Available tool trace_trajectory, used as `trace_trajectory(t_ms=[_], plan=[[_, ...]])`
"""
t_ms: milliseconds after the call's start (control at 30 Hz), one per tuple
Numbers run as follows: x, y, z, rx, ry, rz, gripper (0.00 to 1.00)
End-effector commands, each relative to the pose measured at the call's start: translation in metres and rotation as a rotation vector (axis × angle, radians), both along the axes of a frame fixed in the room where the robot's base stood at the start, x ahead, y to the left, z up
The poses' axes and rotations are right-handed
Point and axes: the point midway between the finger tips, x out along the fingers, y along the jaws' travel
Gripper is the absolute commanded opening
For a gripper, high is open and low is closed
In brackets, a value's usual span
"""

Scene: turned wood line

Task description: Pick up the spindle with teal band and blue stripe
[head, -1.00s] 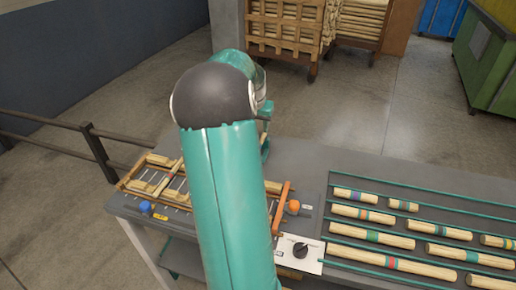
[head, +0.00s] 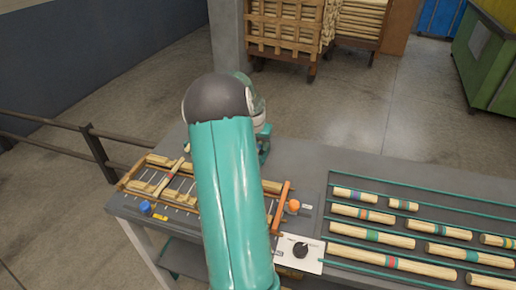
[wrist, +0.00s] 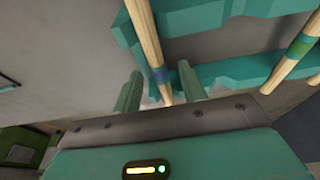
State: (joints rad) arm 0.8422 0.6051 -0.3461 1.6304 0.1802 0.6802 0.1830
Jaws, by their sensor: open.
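In the wrist view, my gripper (wrist: 158,92) has its two teal fingers apart. A second spindle (wrist: 304,38) with a green band and a blue edge lies to the right. Both rest across teal notched rails (wrist: 233,80). In the head view my own arm hides the gripper and these spindles.
In the head view several banded spindles lie between teal rails (head: 440,208) on the grey bench at right. A wooden frame with pegs (head: 150,187) stands at left. A white panel with a black knob (head: 300,251) and an orange knob (head: 292,206) are by my arm.

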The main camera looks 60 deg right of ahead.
Motion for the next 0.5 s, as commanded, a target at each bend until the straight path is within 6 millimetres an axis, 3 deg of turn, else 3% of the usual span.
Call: trace_trajectory(t_ms=[33, 233, 500], plan=[[0.0000, 0.0000, 0.0000, 0.000, 0.000, 0.000, 0.40], [0.0000, 0.0001, 0.0002, 0.000, 0.000, 0.000, 0.01], [0.0000, 0.0001, 0.0005, 0.000, 0.000, 0.000, 0.00]])
